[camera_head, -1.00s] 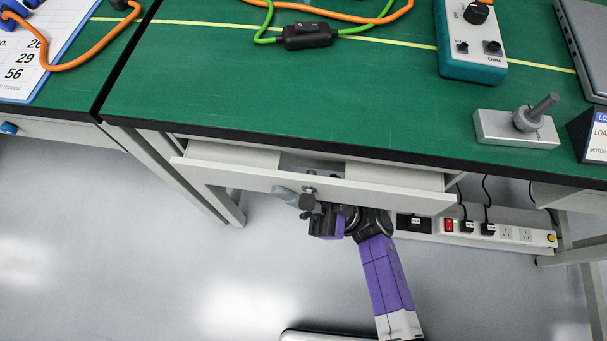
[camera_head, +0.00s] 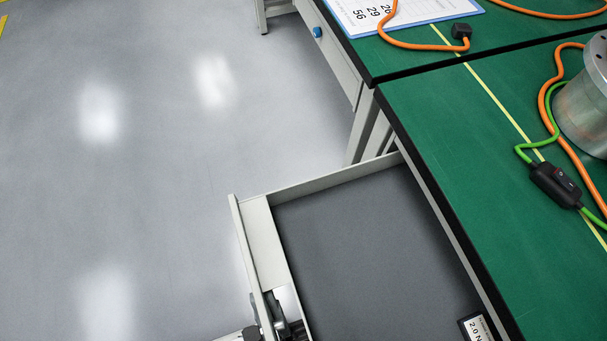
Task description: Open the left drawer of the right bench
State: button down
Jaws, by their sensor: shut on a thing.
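The left drawer of the right bench (camera_head: 242,240) stands well pulled out from under the green bench top. Its pale front panel is at the left and its dark grey floor shows between light side walls. My gripper (camera_head: 270,318) is at the front panel, at the bottom edge of the picture and partly cut off. It is shut on the drawer handle, which is mostly hidden by the panel and the fingers.
A small labelled dark item (camera_head: 478,328) lies in the drawer at bottom right. The right bench (camera_head: 440,110) carries a green and orange cable with a black switch box (camera_head: 556,185) and a metal cylinder (camera_head: 585,105). Grey floor (camera_head: 150,200) at left is clear.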

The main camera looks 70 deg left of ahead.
jog(key=shift+s+a, duration=0.1)
jog(key=shift+s, duration=2.55)
jog(key=c, duration=1.5)
grip_release()
jog(key=v, duration=0.8)
